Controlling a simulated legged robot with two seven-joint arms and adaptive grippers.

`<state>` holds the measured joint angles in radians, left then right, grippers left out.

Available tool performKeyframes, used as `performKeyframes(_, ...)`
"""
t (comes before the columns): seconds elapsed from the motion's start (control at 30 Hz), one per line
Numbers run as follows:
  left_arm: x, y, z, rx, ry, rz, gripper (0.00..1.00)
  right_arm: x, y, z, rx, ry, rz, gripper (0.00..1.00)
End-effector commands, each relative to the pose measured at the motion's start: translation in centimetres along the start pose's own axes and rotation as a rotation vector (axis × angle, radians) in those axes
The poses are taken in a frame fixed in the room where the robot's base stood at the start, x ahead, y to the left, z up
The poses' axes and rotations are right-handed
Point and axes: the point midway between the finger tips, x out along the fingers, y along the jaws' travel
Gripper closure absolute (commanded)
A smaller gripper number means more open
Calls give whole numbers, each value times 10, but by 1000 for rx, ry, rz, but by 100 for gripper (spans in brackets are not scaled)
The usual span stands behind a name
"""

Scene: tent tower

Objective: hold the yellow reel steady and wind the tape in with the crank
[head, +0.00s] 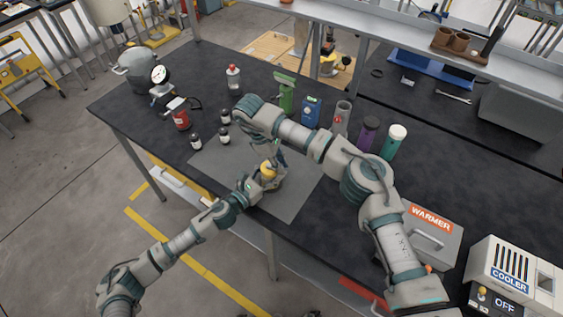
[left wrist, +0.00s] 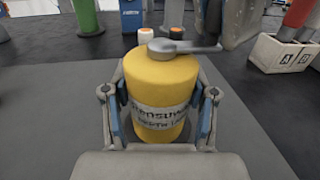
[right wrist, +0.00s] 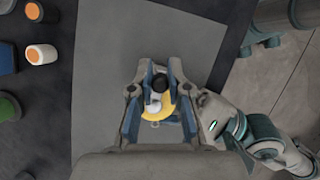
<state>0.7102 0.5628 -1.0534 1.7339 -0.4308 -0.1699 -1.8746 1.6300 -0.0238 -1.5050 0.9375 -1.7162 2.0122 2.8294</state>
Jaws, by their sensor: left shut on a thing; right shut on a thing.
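The yellow reel (head: 268,168) stands upright on the grey mat (head: 297,203). In the left wrist view the reel (left wrist: 158,82) fills the middle, with a grey lettered band round it. My left gripper (head: 263,180) is shut on the reel, one finger on each side. The grey crank (left wrist: 183,47) lies across the reel's top, its arm pointing right. My right gripper (head: 268,152) comes down from above. In the right wrist view it is shut on the crank's dark knob (right wrist: 157,82), with the yellow reel (right wrist: 158,110) partly hidden below. No loose tape can be made out.
A green stand (head: 285,92), a blue box (head: 310,110) and several cylinders stand behind my right arm. The warmer (head: 430,235) and cooler (head: 510,275) are at the right. The mat's front part is clear.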

Motion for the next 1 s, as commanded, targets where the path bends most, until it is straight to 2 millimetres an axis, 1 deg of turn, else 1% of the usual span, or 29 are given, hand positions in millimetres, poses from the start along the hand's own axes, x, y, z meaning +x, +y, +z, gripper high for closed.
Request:
performKeyframes(0.03,1,-6,0,-1,-3,-12,100,-1,-2,-3,7,9,-2,100)
performKeyframes(0.6,1,-8,1,-2,-4,-17,100,-2,-2,-3,38,10,-13,100)
performKeyframes(0.63,1,-8,1,-2,-4,-17,100,-2,-2,-3,37,10,-13,81)
performKeyframes(0.67,1,-8,1,-2,-4,-17,100,-2,-2,-3,37,10,-13,74)
performKeyframes(0.7,1,-8,1,-2,-4,-16,100,-2,-2,-3,38,9,-13,64)
performKeyframes(0.73,1,-7,1,-2,-4,-15,100,-2,-2,-3,38,9,-13,58)
performKeyframes(1.0,0,-4,0,-1,-2,-7,100,-1,-2,-1,40,4,-15,58)
